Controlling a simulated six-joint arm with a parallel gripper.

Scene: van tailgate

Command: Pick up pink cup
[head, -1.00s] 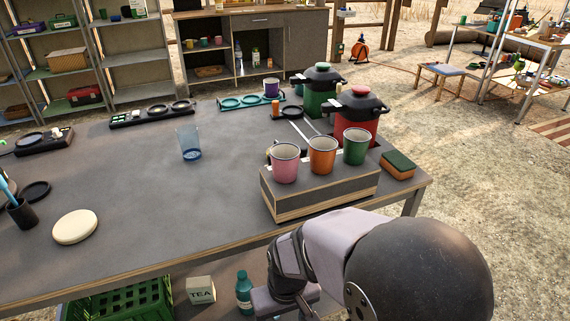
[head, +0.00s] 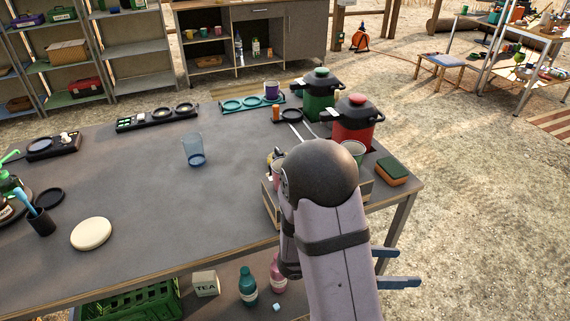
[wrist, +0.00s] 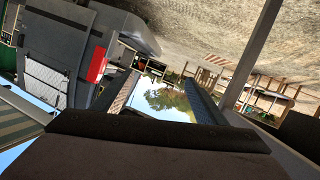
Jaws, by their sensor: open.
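The pink cup (head: 277,172) stands on the raised box (head: 271,203) near the table's front right; only a sliver of it shows at the left edge of my arm in the head view. The orange cup's place is hidden behind my arm. The green cup (head: 353,150) shows in part to the right. My gripper (head: 402,268) is open, its two grey fingers pointing right, below and to the right of the cups, past the table's front edge. In the wrist view its fingers (wrist: 162,95) are apart with nothing between them, and no cup shows.
Red pot (head: 354,128) and green pot (head: 316,98) stand behind the cups. A sponge (head: 393,171) lies right of the box. A clear blue glass (head: 194,150) and a pale disc (head: 91,233) stand on the largely clear table (head: 150,180). Bottles (head: 248,286) stand below the front edge.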

